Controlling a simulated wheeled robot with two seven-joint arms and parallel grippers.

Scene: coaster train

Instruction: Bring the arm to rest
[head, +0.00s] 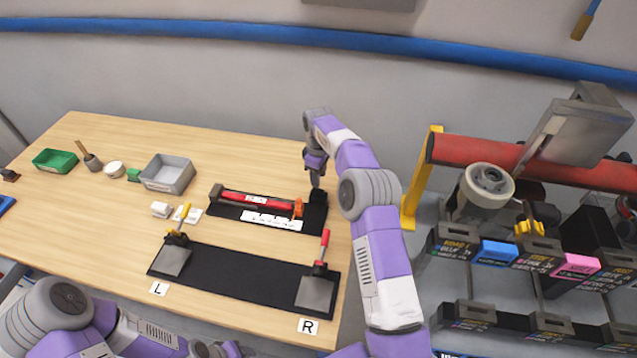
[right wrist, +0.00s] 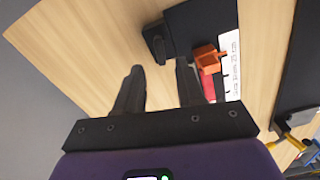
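My right gripper (head: 316,183) hangs above the right end of the black tool mat (head: 228,212), close to a small black block (head: 319,198). In the right wrist view its two fingers (right wrist: 160,75) are apart with nothing between them. The black block (right wrist: 155,42) and an orange clamp-like part (right wrist: 208,59) lie just beyond the fingertips. My left arm lies along the bottom left of the head view. Its fingers are out of the picture.
A grey bin (head: 168,172) and green tray (head: 55,160) stand at left.

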